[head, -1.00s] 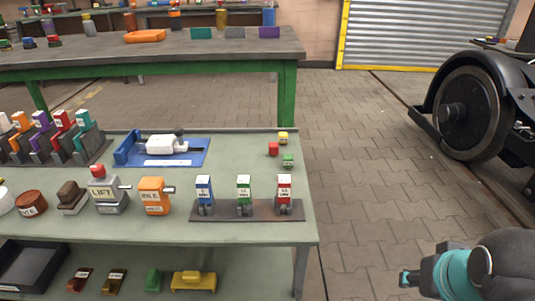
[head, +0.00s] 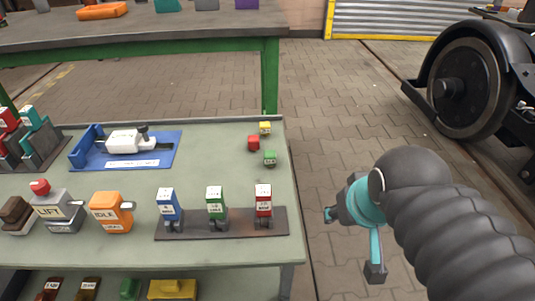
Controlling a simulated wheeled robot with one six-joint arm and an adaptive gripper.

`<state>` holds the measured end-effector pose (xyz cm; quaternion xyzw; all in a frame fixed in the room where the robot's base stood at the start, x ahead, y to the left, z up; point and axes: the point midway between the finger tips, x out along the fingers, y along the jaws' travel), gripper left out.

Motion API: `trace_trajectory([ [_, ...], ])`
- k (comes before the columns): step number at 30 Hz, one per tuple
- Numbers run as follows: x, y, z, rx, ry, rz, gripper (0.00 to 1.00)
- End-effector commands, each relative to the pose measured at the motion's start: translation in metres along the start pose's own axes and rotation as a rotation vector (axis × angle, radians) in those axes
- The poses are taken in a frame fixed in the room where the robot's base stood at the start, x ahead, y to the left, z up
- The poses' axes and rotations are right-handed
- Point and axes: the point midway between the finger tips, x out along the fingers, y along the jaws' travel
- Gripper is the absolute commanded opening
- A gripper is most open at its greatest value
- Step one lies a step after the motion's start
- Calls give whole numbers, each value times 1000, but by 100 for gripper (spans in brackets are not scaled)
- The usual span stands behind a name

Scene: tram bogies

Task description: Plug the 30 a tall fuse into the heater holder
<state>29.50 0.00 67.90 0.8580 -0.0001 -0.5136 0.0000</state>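Three upright blocks with white labels stand in a row on a dark strip (head: 190,229) on the green bench: a blue one (head: 168,208), a green one (head: 215,204) and a red one (head: 263,202) at the right end. Their print is too small to read surely, so I cannot tell which is the 30 A tall fuse. No heater holder can be made out. My gripper (head: 351,243) is right of the bench edge, over the floor. Its teal fingers are spread apart with nothing between them.
A blue fixture (head: 90,155), an orange IDLE block (head: 110,212) and a grey LIFT block (head: 57,212) stand left. A wheel (head: 462,90) is at back right.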

Motion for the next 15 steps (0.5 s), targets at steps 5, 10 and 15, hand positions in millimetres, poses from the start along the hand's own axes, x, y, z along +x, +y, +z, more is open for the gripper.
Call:
trace_trajectory([
  [5, 0, 0, -1, 0, -2, -1, 64],
  [10, -4, -5, -22, -1, -36, -7, 65],
  [15, -7, -16, -70, 1, -112, -18, 65],
])
